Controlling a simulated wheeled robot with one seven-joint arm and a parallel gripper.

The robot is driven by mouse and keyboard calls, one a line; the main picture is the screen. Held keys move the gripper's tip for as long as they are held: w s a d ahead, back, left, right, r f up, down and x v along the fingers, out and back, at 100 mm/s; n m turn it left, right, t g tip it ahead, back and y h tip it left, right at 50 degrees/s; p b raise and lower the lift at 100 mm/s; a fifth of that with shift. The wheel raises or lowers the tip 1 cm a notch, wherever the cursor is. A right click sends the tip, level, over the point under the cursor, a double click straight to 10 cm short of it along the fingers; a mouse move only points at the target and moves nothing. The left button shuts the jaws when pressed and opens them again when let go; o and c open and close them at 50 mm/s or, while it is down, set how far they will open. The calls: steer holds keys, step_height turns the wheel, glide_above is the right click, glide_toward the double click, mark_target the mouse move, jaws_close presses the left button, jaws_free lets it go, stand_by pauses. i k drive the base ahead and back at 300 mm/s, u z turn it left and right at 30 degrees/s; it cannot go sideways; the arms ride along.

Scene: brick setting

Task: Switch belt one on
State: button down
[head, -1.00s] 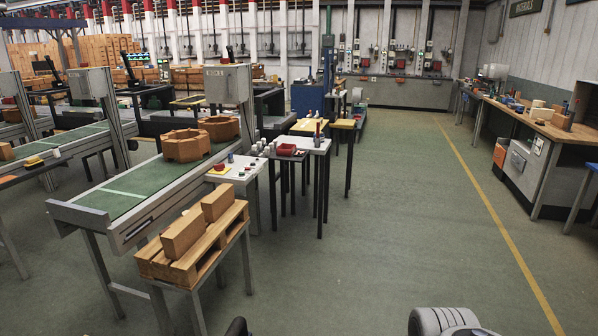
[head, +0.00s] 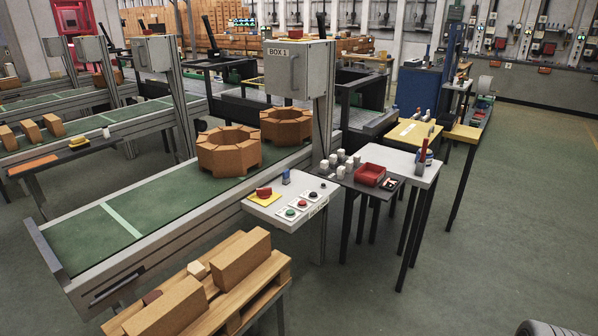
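The nearest conveyor belt (head: 165,205) has a green surface and carries two brown octagonal brick rings (head: 228,165). A white control panel (head: 275,215) sticks out from the belt's near side. On it are a red knob on a yellow base (head: 264,192), a small blue part (head: 286,177), a green button (head: 290,213), a red button (head: 302,203) and a dark button (head: 313,195). Small lettering on the panel's front edge is unreadable. My gripper is out of view.
A pallet with brown blocks (head: 240,257) stands in front of the belt, left of the panel. Right of the panel are small tables with white cups, a red tray (head: 369,174) and a yellow top (head: 413,132). Open green floor (head: 500,220) lies at the right.

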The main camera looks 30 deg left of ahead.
mark_target(263, 193)
steer(key=i, duration=0.6)
steer(key=u, duration=2.6)
steer(key=i, duration=0.55)
steer(key=z, duration=0.65)
steer(key=i, duration=1)
steer(key=u, duration=0.05)
